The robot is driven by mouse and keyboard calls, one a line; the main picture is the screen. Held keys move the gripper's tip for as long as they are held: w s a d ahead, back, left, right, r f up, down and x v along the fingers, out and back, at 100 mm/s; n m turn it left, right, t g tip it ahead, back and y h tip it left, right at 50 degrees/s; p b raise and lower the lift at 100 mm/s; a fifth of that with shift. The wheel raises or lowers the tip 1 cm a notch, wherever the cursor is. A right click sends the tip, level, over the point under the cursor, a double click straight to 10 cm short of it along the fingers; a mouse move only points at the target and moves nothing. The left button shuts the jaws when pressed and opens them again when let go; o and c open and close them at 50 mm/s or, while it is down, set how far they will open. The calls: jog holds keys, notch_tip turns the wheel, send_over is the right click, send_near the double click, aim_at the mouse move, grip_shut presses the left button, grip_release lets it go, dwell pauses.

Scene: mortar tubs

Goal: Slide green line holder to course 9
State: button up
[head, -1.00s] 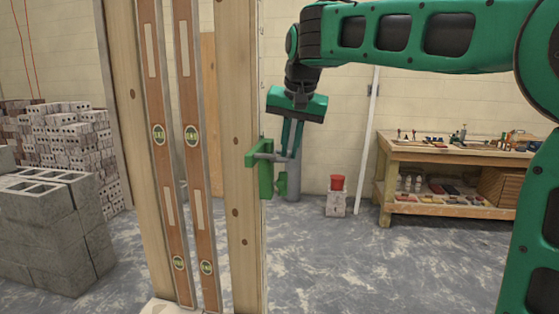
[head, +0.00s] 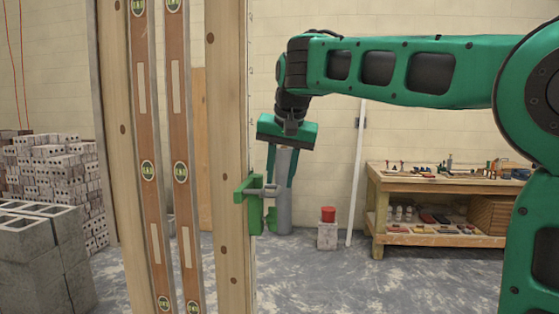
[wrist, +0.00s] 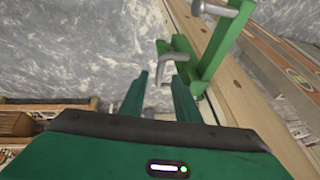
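The green line holder (head: 249,205) is clamped on the right edge of the upright wooden post (head: 228,120), low in the head view. A grey bent handle sticks out on its right side. In the wrist view the holder (wrist: 214,57) is at upper right of the fingers, with a grey hook-like part beyond the gap between them. My gripper (head: 280,184) points down just right of the holder, fingers apart and nothing held. Its fingers (wrist: 160,82) also show in the wrist view. I cannot tell whether a finger touches the handle. No course numbers are readable.
Two long spirit levels (head: 147,170) stand along the post's left. Grey blocks (head: 40,265) and a brick stack (head: 50,180) are at left. The floor between is clear.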

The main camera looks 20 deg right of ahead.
jog(key=v, duration=0.8)
dwell(0.4)
jog(key=s+d+f+g+h, duration=0.1)
jog(key=s+d+f+g, duration=0.1)
jog(key=s+d+f, duration=0.55)
jog(key=s+d+f+g+h, duration=0.1)
jog(key=s+d+f, duration=0.4)
jog(key=d+f, duration=0.5)
jog(key=s+d+f+m+g+y, duration=0.1)
jog(key=s+f+g+y, duration=0.1)
jog(key=s+f, duration=1.5)
jog(key=s, duration=0.3)
jog(key=shift+s+d+f, duration=0.25)
jog(key=shift+d+f, duration=0.15)
